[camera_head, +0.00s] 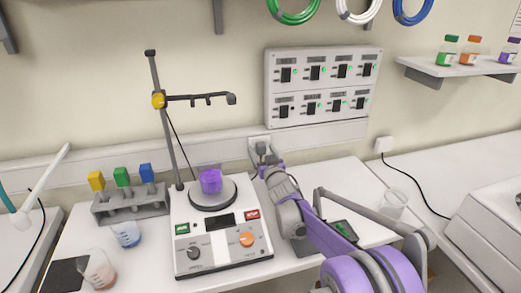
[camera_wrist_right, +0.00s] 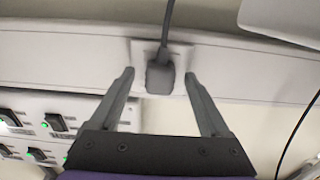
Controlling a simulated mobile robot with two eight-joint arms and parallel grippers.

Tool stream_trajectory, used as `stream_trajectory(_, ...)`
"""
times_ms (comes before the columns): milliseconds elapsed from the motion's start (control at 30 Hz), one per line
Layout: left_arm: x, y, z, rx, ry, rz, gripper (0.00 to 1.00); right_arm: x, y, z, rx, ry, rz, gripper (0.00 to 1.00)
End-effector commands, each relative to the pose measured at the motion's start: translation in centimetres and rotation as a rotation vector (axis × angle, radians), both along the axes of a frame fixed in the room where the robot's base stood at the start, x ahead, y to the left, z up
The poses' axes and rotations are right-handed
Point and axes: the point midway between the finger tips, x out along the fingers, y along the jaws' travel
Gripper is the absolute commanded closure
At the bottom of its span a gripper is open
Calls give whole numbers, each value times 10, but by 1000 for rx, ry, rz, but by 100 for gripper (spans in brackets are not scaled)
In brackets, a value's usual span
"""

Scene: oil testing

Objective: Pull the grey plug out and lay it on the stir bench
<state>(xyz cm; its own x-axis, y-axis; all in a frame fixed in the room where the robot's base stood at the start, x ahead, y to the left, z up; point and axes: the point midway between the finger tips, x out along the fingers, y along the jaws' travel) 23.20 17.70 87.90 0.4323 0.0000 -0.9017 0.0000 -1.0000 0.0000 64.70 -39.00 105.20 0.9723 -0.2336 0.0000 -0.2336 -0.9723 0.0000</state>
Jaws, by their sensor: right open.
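The grey plug (camera_head: 262,148) sits in a white wall socket (camera_head: 255,141) behind the bench, above my right gripper. In the right wrist view the plug (camera_wrist_right: 160,77) is between the two open fingers of my right gripper (camera_wrist_right: 158,80), and its cord runs up out of the picture. The fingers stand apart on either side, with no visible contact. In the head view my right gripper (camera_head: 268,167) is just below the socket. The stir bench (camera_head: 85,235) is the white table carrying the stirrer (camera_head: 222,235). My left gripper does not show.
A purple-filled beaker (camera_head: 210,181) stands on the stirrer, beside a stand (camera_head: 160,110). A rack (camera_head: 130,204) with coloured-capped items and two beakers are on the left. An empty beaker (camera_head: 394,203) stands at right. A switch panel (camera_head: 318,88) hangs above.

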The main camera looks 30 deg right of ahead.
Motion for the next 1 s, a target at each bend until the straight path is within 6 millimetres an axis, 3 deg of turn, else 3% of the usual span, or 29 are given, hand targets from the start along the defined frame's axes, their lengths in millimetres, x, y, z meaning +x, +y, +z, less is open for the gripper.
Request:
stream_trajectory(367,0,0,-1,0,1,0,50,0,0,0,0,0,0,20)
stream_trajectory(800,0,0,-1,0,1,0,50,0,0,0,0,0,0,99)
stream_trajectory(1000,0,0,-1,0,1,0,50,0,0,0,0,0,0,100)
